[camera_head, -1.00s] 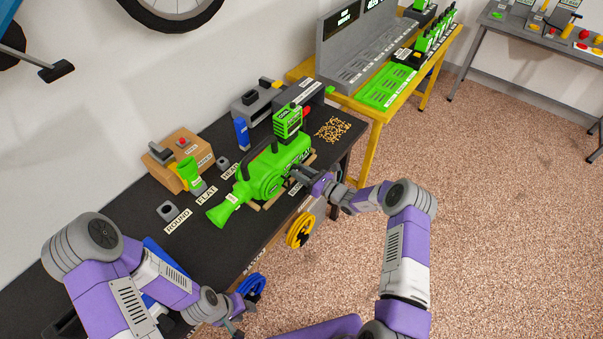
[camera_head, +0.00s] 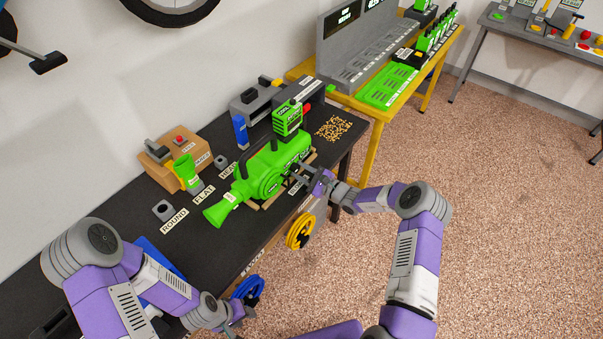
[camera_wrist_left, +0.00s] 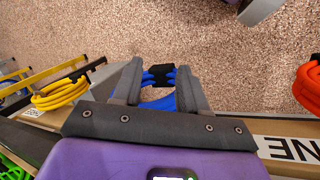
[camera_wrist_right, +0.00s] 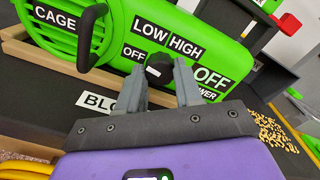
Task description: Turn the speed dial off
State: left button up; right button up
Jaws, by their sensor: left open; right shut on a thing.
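The green blower (camera_head: 262,176) lies on the black bench, its nozzle toward the left. In the right wrist view its side (camera_wrist_right: 215,35) carries the labels OFF, LOW and HIGH around a small black speed dial (camera_wrist_right: 158,68). My right gripper (camera_head: 296,170) is at this side of the blower. Its fingers (camera_wrist_right: 160,82) are shut on the dial, one on each side, and partly hide it. Where the dial points is hard to tell. My left gripper (camera_head: 242,318) is open and empty beside the bench's front edge, with a blue coiled cord (camera_wrist_left: 160,98) behind its fingers.
A yellow coil (camera_head: 300,231) hangs on the bench front below my right gripper. A yellow table (camera_head: 372,160) stands at the back right. The floor is clear.

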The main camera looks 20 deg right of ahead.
jog(key=shift+n, duration=0.8)
jog(key=o, duration=1)
jog(key=shift+o, duration=0.2)
